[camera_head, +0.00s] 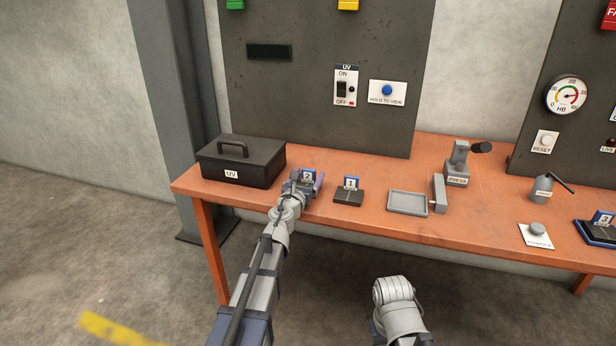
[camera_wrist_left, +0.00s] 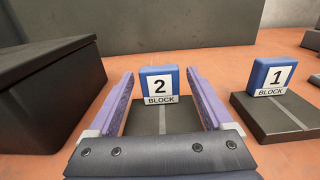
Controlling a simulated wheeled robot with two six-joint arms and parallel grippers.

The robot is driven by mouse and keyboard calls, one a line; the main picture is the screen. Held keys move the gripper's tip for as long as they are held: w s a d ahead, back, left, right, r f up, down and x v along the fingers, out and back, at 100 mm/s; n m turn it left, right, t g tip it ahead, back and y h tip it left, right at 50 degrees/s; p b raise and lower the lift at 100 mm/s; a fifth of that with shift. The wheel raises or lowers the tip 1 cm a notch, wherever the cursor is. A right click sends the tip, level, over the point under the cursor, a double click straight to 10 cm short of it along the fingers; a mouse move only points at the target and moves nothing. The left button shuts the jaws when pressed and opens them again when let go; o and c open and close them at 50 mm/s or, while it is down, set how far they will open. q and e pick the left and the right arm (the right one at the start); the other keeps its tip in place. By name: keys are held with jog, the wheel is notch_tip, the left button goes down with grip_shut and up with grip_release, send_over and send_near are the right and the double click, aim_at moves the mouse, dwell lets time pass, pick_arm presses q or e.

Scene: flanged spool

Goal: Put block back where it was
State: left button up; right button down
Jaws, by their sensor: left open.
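A blue tile with a white face marked "2 BLOCK" (camera_wrist_left: 160,85) stands upright at the back of a dark pad (camera_wrist_left: 157,120) in the left wrist view. It also shows in the head view (camera_head: 309,175). My left gripper (camera_head: 305,184) is over this pad, with its two purple fingers open. In the left wrist view the fingers flank the tile, with a small gap on each side. A similar tile marked "1 BLOCK" (camera_head: 351,183) stands on its own dark pad (camera_head: 348,197) to the right. A tile marked 3 (camera_head: 602,218) stands at the far right. My right gripper is out of view.
A grey tray (camera_head: 407,203), a press (camera_head: 457,166) and a small lever device (camera_head: 543,188) stand farther right on the orange table (camera_head: 330,160). Dark control panels rise behind.

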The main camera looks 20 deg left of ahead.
pick_arm(q)
jog(key=shift+r, duration=0.15)
jog(key=shift+s, duration=0.1)
jog(key=s, duration=1.2)
jog(key=shift+a, duration=0.2)
jog(key=shift+w, duration=0.1)
